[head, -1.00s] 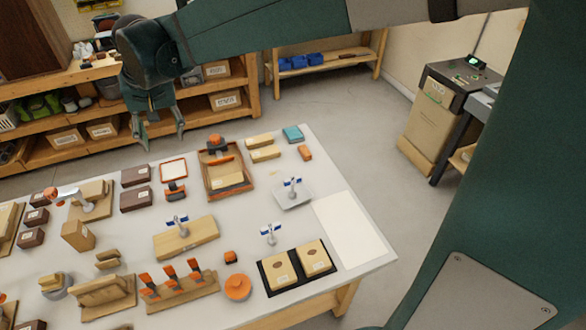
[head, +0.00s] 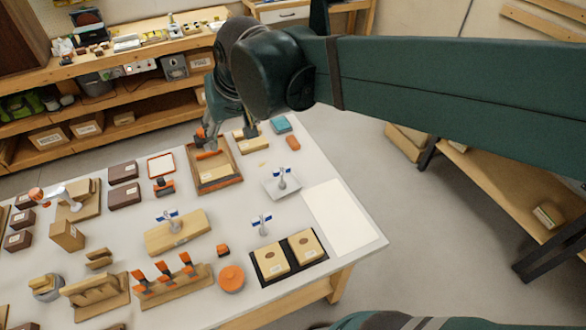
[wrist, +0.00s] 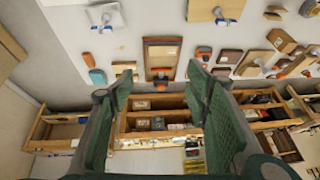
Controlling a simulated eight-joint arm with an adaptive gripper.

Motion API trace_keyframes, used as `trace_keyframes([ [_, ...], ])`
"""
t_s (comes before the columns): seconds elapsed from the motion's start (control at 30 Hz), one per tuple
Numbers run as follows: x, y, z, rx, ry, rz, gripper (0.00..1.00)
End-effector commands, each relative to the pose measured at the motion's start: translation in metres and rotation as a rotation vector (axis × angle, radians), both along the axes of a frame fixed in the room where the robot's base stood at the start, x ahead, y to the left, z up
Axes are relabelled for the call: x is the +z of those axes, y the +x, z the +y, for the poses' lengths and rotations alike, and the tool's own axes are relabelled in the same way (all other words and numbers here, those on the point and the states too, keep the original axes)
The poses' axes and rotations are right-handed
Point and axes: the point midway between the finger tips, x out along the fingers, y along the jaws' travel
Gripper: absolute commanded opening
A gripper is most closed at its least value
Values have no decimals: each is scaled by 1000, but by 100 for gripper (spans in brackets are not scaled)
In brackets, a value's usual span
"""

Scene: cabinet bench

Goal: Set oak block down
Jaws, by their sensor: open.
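My gripper (head: 228,131) is open over the far edge of the bench, near a brown wooden tray (head: 238,178). In the wrist view the two fingers of my gripper (wrist: 160,75) stand wide apart with nothing held between them. Pale wood blocks (head: 248,146) lie on the bench right of the tray, partly hidden by my gripper in the head view. A pale wood block (wrist: 124,67) also shows by the left finger in the wrist view. Another pale block (head: 214,173) lies in the tray. I cannot tell which one is the oak block.
A teal block (head: 281,124) and an orange block (head: 293,143) lie right of the pale blocks. A white sheet (head: 340,215) covers a clear area at the right. A black tray (head: 290,279) holds two pale boxes. Dark boxes (head: 124,171) stand to the left.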

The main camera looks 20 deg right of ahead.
Motion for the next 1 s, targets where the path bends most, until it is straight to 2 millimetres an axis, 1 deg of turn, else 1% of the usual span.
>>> trace_keyframes([
  [0.03, -2, -10, -9, -4, -3, -10, 48],
  [0.2, -9, -37, -35, -9, -16, -43, 48],
  [0.6, -37, -100, -85, -22, -54, -119, 48],
  [0.8, -52, -124, -102, -27, -75, -149, 48],
  [1.0, -60, -136, -109, -29, -85, -163, 48],
])
